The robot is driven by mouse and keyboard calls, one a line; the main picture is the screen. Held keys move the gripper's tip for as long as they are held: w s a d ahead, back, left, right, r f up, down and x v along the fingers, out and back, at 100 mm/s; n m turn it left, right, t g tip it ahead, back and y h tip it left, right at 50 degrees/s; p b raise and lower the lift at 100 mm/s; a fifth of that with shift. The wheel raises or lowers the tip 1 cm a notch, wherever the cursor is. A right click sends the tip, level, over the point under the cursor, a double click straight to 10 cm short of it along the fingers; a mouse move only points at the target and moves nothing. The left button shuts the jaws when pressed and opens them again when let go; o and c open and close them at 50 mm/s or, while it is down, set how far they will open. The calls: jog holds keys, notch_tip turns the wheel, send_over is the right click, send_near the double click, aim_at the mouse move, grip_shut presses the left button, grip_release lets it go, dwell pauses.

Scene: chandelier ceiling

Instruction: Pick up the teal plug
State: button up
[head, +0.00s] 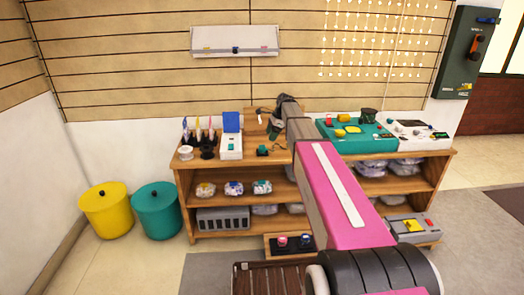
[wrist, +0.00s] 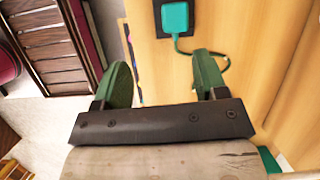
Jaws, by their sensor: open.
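In the head view a small teal thing on a black base, likely this plug (head: 262,150), sits on the wooden bench top (head: 220,167). My gripper (wrist: 161,62) has two green fingers spread wide with nothing between them. The plug lies beyond the fingertips and apart from them. In the head view my gripper (head: 275,128) is just behind and right of the plug, partly hidden by my arm.
A white box with a blue panel (head: 231,146) stands left of the plug, beside a rack of bottles (head: 200,137) and spools. A teal workstation (head: 355,138) and a white device (head: 415,135) stand to the right. Lower shelves hold bags.

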aim_at(262, 146)
jog(key=shift+m, duration=0.4)
jog(key=f, duration=0.1)
jog(key=w+a+f, duration=0.1)
jog(key=a+f, duration=0.1)
jog(key=shift+w+a+f, duration=0.1)
jog(key=shift+w+f, duration=0.1)
jog(key=shift+w, duration=0.1)
jog(key=shift+w+x, duration=0.1)
jog(key=shift+x, duration=1.3)
jog(key=shift+w+x, duration=0.15)
jog(key=shift+x, duration=1.2)
jog(key=shift+a, duration=0.1)
jog(key=c, duration=1)
